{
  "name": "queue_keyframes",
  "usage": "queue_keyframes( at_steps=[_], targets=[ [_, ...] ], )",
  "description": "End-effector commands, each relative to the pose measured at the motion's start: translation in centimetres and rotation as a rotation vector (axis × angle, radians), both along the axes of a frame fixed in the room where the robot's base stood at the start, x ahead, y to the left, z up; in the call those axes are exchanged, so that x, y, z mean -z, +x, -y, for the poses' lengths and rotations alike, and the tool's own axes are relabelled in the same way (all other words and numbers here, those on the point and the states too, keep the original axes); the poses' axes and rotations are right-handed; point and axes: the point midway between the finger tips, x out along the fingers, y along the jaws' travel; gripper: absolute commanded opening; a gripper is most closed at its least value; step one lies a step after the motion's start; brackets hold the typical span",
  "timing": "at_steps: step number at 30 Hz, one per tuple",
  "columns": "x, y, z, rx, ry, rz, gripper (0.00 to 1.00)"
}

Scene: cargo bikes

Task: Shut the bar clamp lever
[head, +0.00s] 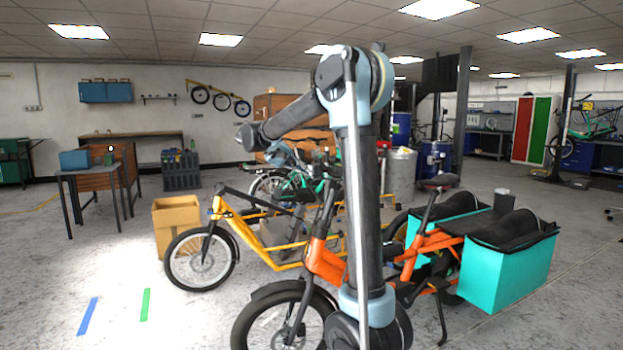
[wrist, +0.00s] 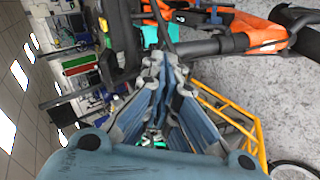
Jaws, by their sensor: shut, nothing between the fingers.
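My gripper (wrist: 166,64) is in the middle of the wrist view, its two fingers drawn together and empty. The orange cargo bike (head: 322,262) stands in front of me in the head view. In the wrist view its orange frame (wrist: 262,34) is at the upper right, and a black stem tube (wrist: 212,46) runs left from it towards the handlebar area, just beyond my fingertips. I cannot make out the bar clamp lever or whether it is open. In the head view my arm covers part of the bike, and the fingers are too small to tell.
A yellow cargo bike (head: 270,240) stands close behind the orange one. Teal side boxes (head: 508,272) are at the right rear of the orange bike. A cardboard box (head: 177,228) stands left of the yellow bike. The floor at the front left is clear.

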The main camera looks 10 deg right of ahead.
Motion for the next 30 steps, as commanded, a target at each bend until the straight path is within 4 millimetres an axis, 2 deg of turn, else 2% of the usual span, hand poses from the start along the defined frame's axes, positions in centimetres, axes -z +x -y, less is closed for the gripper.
queue_keyframes(
  at_steps=[12, 16, 21, 30],
  targets=[
    [3.6, 1.8, 5.2, 0.003, 0.001, 0.000, 0.00],
    [4.4, 2.3, 6.4, 0.002, 0.001, -0.001, 0.00],
    [5.0, 2.6, 7.2, 0.001, 0.001, 0.000, 0.00],
    [5.1, 2.6, 7.4, 0.000, 0.002, 0.000, 0.00]
  ],
)
